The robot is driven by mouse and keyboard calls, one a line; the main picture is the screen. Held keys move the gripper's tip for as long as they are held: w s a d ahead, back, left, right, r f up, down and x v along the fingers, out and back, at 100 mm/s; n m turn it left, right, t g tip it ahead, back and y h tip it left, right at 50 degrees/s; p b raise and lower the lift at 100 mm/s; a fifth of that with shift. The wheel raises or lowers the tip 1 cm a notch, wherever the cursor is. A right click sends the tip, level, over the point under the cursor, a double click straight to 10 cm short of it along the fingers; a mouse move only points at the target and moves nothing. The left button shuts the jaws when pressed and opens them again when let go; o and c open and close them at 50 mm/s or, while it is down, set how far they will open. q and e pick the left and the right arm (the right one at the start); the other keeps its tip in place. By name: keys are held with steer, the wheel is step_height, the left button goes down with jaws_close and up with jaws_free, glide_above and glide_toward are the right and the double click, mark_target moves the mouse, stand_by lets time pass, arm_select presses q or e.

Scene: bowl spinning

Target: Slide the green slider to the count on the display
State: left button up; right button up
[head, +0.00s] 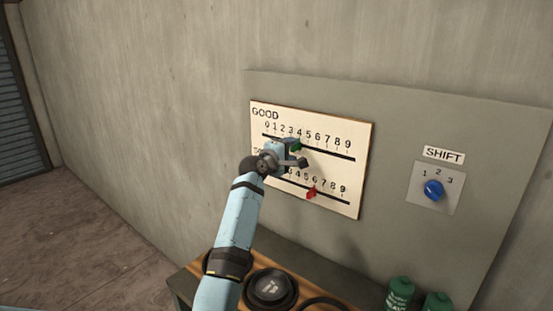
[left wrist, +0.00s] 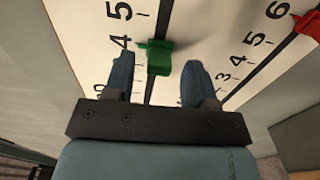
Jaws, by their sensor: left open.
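The green slider (head: 297,146) sits on the upper slot of the cream GOOD board (head: 362,140), near the 4 in the head view. It also shows in the left wrist view (left wrist: 158,58), beside the 4. My left gripper (head: 298,154) is open at the board. In the left wrist view its two blue fingers (left wrist: 157,78) lie on either side of the slot, with the green slider between and slightly beyond their tips. I cannot tell whether they touch it. The gripper and arm hide part of the lower scale and its label. My right gripper is not in view.
A red slider (head: 311,192) sits on the lower slot, near its 5 or 6. A blue SHIFT knob (head: 433,190) is on the panel at right. Below are a dark round device (head: 271,288) with an unreadable light marking and green canisters (head: 401,292).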

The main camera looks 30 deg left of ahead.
arm_select(q)
steer(key=s+b, duration=0.2)
steer(key=s, duration=1)
steer(key=shift+s+a, duration=0.25)
steer(key=shift+a, duration=0.2)
